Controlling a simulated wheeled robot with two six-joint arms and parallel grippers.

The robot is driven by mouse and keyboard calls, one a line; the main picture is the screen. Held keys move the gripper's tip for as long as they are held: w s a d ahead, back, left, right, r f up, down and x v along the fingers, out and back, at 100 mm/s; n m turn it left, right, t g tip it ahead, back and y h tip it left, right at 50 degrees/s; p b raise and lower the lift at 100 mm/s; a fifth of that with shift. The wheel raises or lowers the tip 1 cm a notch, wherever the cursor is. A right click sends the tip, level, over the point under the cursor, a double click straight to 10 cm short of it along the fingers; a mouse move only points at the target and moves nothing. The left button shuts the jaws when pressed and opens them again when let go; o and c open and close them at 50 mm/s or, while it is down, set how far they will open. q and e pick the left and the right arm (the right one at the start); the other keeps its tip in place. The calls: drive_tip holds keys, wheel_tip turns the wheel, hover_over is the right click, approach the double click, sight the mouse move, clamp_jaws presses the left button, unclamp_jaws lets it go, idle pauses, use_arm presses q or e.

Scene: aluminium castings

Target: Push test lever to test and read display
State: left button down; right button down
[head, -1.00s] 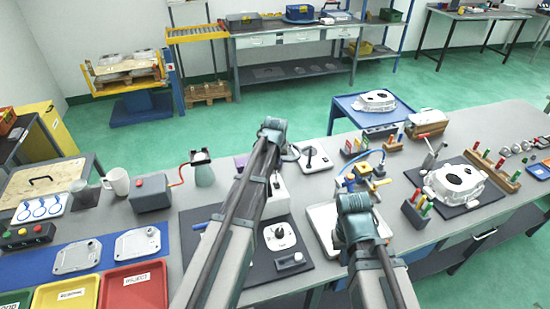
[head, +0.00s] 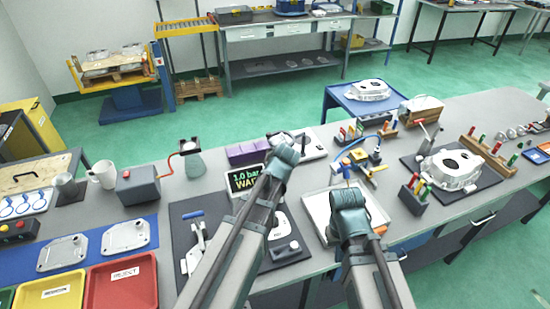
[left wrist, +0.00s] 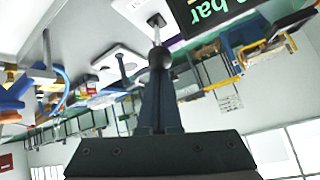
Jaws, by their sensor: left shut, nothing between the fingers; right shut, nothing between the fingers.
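In the head view my left gripper (head: 290,143) reaches over the bench beside the white lever plate (head: 314,150). In the left wrist view its fingers (left wrist: 159,75) are shut, with the dark ball knob (left wrist: 158,56) of a lever right at their tips. Whether they touch it I cannot tell. The lever's rod runs up to a white plate (left wrist: 137,8). The dark display (head: 244,178) shows "1.0 ba" and "WAI" in lit text; my left arm hides the rest. In the left wrist view the display (left wrist: 205,40) shows "bar". My right gripper (head: 346,190) is shut and empty above a white tray (head: 318,212).
Purple blocks (head: 247,153) stand behind the display. A dark fixture mat (head: 185,215) with a metal clamp lies left of my left arm. A blue-hosed device (head: 362,160) and a grey casting (head: 452,168) stand to the right. A red reject tray (head: 122,285) is at front left.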

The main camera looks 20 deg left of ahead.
idle(0.6)
use_arm(q)
drive_tip(key=w+r+p, duration=0.2)
drive_tip(key=w, duration=0.1)
drive_tip(key=p+v, duration=0.6)
drive_tip(key=v, duration=0.3)
drive_tip(key=shift+s+d, duration=0.25)
drive_tip(key=shift+s, duration=0.1)
drive_tip(key=s+d+f+m+g+h+b, duration=0.1)
drive_tip(key=s+d+f+g+b, duration=0.3)
drive_tip(key=s+f, duration=0.4)
drive_tip(key=s+d+f+m+g+h+b, duration=0.1)
drive_tip(key=s+d+f+m+g+b, duration=0.2)
drive_tip(key=s, duration=1.1)
drive_tip(key=d+f+g+b, duration=0.2)
drive_tip(key=d+f, duration=0.1)
drive_tip(key=f, duration=0.2)
drive_tip(key=shift+m, duration=0.4)
